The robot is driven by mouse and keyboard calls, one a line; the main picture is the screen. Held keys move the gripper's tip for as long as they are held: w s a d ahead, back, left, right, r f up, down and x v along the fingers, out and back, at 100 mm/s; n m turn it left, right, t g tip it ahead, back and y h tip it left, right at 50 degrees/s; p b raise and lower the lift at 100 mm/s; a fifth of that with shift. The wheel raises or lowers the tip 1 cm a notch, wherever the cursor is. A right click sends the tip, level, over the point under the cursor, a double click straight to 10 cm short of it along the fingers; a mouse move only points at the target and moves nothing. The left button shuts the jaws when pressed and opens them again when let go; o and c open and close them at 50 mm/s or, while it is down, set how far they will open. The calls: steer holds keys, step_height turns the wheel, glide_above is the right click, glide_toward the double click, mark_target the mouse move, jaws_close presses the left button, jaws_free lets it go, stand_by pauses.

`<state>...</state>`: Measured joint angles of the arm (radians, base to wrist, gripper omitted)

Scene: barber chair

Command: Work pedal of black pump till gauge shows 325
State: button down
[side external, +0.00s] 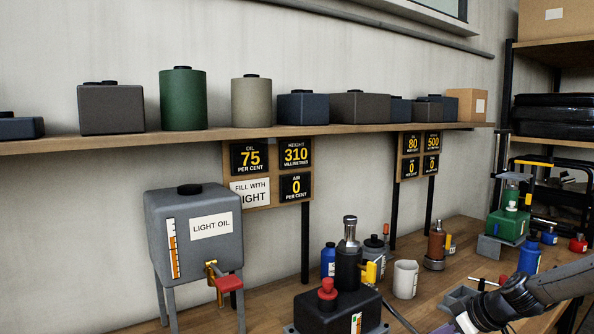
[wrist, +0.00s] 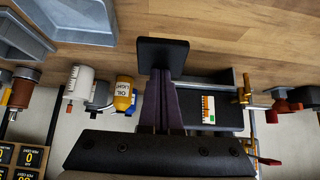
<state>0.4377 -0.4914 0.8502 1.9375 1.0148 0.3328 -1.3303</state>
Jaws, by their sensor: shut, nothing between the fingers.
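The black pump (side external: 337,311) stands on the bench at the bottom centre of the side view, with a black cylinder and chrome top above its base and a red knob. Its base also shows in the wrist view (wrist: 222,88). The height gauge (side external: 295,154) on the wall board reads 310 millimetres. The pedal's black square pad (wrist: 162,53) is at my fingertips in the wrist view; I cannot tell whether they touch. A lever (side external: 402,318) runs right from the pump in the side view. My gripper (wrist: 170,75) is shut and empty, its fingers together.
The same board shows oil 75 per cent and air 0 per cent. A grey light-oil tank (side external: 195,235) with a red-handled tap stands left. A white mug (side external: 405,279), bottles and a brown pump (side external: 436,247) stand behind. A green pump (side external: 507,224) is further right.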

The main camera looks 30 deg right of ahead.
steer(key=shift+s+r, duration=0.25)
steer(key=shift+r, duration=1.1)
steer(key=shift+s+r, duration=0.2)
steer(key=shift+r, duration=1.1)
steer(key=shift+r, duration=0.15)
stand_by(0.4)
steer(key=shift+w+r, duration=0.1)
steer(key=shift+r, duration=0.25)
step_height(320, 180, up, 5)
steer(key=shift+w+r, duration=0.1)
stand_by(0.4)
